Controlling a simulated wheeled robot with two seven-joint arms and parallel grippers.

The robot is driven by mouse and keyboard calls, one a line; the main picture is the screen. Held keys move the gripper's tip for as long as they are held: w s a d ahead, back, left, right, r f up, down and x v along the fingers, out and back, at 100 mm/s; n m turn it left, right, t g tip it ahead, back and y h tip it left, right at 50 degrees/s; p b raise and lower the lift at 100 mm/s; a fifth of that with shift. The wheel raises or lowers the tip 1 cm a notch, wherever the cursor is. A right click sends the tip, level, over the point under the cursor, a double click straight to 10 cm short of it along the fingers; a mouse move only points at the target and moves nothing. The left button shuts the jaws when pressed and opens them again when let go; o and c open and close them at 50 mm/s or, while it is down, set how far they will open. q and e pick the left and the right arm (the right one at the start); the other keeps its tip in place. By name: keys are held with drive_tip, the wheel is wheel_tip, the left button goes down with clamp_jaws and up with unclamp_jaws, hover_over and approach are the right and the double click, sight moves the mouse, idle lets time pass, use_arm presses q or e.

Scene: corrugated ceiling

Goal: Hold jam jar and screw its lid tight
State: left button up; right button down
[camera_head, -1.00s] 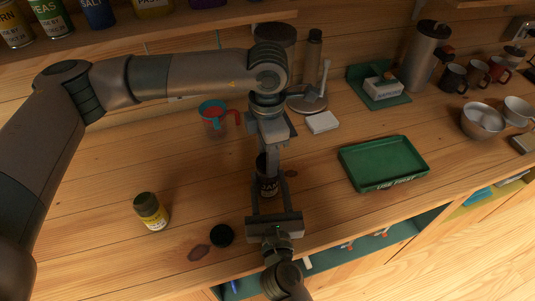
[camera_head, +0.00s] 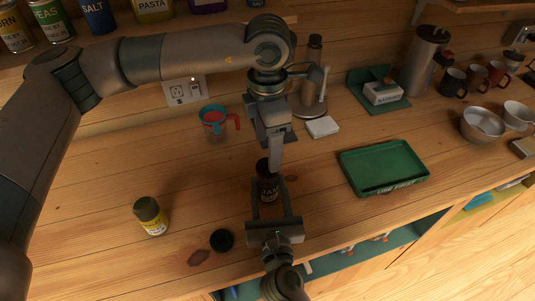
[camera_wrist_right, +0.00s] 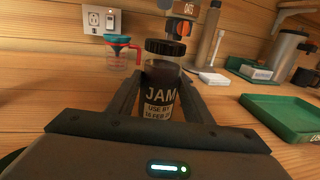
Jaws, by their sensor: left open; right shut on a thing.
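The jam jar (camera_head: 269,189) stands upright at the middle of the counter, with dark contents and a "JAM" label. It also shows in the right wrist view (camera_wrist_right: 160,95), with a black lid (camera_wrist_right: 165,47) on its top. My right gripper (camera_head: 268,196) is shut on the jar's body from the front, one finger on each side. My left gripper (camera_head: 274,162) points down just above the jar, open, with nothing seen held in it. It partly hides the lid in the head view. How tight the lid sits cannot be told.
A yellow-labelled jar (camera_head: 150,215) stands to the left. A black disc (camera_head: 222,240) and a brown oval mark (camera_head: 199,257) are near the front edge. A measuring cup (camera_head: 214,122) is behind, a green tray (camera_head: 384,166) to the right. A metal-based stand (camera_head: 312,108) is close behind my left gripper.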

use_arm(q)
wheel_tip(320, 180, up, 6)
drive_tip(key=shift+r, duration=0.2)
use_arm(e)
drive_tip(key=c, duration=0.8)
unclamp_jaws()
